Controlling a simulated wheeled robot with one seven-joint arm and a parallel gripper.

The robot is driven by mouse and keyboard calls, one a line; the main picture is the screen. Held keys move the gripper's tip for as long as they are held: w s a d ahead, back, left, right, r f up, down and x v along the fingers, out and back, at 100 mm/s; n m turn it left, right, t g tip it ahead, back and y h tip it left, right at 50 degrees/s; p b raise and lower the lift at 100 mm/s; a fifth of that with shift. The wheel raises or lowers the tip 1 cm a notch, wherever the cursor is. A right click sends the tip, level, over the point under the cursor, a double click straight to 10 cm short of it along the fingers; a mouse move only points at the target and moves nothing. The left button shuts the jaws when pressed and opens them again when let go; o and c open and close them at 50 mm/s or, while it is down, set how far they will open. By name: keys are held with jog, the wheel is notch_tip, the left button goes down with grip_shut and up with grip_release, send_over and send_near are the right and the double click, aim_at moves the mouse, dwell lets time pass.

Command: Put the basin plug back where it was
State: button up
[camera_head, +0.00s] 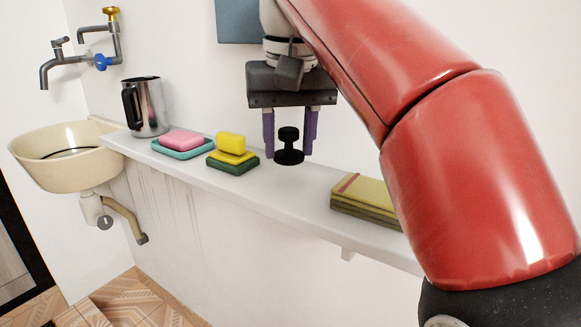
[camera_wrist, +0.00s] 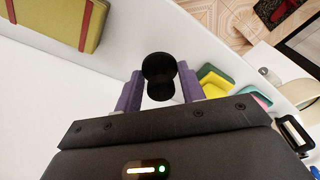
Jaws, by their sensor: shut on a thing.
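The basin plug (camera_head: 289,146) is black, with a round knob above a wider disc. My gripper (camera_head: 289,143) has purple fingers pointing down over the shelf, with the plug between them. The wrist view also shows the plug (camera_wrist: 160,76) between the fingertips, and my gripper (camera_wrist: 158,88) is shut on it. I cannot tell whether the disc touches the shelf. The cream basin (camera_head: 38,165) is on the wall at the far left, with a dark curved line inside. Its drain hole cannot be made out.
The white shelf (camera_head: 285,205) runs from the basin to the right. Taps (camera_head: 75,62) overhang the basin.

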aim_at(292, 130)
jog(key=shift+w+d+f+b, duration=0.1)
jog(key=shift+f+b, duration=0.7)
jog(key=shift+f, duration=1.1)
jog(key=shift+f, duration=0.15)
jog(key=o, duration=1)
jog(key=shift+c, duration=0.2)
jog(key=r+p, duration=0.1)
jog(key=r, duration=0.1)
jog(key=r+p, duration=0.1)
jog(key=r, duration=0.2)
jog(key=s+r+p, duration=0.1)
jog(key=r, duration=0.1)
jog(key=shift+d+r+p, duration=0.1)
jog(key=shift+r+p, duration=0.2)
jog(key=shift+r, duration=0.1)
